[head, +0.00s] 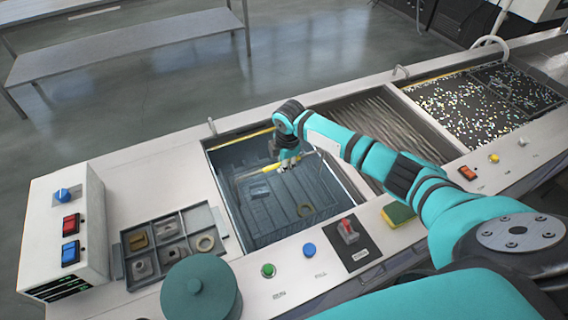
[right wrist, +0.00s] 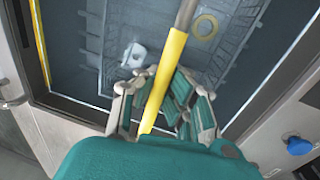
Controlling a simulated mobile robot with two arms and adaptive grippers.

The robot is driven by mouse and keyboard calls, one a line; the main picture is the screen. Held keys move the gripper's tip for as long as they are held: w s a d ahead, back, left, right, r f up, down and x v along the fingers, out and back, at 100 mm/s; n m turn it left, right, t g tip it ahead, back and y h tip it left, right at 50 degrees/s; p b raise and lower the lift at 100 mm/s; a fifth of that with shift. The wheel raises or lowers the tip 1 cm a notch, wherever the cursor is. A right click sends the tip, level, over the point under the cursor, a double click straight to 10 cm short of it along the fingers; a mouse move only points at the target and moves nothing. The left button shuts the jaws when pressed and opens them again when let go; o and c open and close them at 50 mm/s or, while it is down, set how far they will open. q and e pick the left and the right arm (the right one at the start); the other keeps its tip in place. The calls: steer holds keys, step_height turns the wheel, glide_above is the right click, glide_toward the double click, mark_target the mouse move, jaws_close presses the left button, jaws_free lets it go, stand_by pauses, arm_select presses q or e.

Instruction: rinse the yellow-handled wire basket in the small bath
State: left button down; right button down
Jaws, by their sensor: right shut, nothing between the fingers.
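The wire basket (head: 325,190) sits low in the blue-grey left bath (head: 226,192) of the bench; it also shows in the right wrist view (right wrist: 240,62). A ring (head: 305,210) lies in it, and a pale part (right wrist: 133,54) shows there in the wrist view. Its yellow handle (head: 259,171) rises towards my right gripper (head: 288,158). In the right wrist view the handle (right wrist: 165,80) runs up close between the fingers of my right gripper (right wrist: 165,82), which is shut without a hold on it. My left gripper is out of view.
A middle bath (head: 375,130) of rippled liquid and a right bath (head: 480,100) with speckled contents adjoin. A parts tray (head: 121,262), a green round lid (head: 200,290), a switch box (head: 68,225) and a yellow sponge (head: 398,213) stand around the left bath.

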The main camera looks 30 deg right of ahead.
steer(key=shift+w+r, duration=0.1)
steer(key=shift+r, duration=0.05)
step_height(320, 180, up, 9)
steer(key=p, duration=0.8)
step_height(320, 180, up, 11)
steer(key=shift+r, duration=0.2)
stand_by(1.4)
stand_by(4.5)
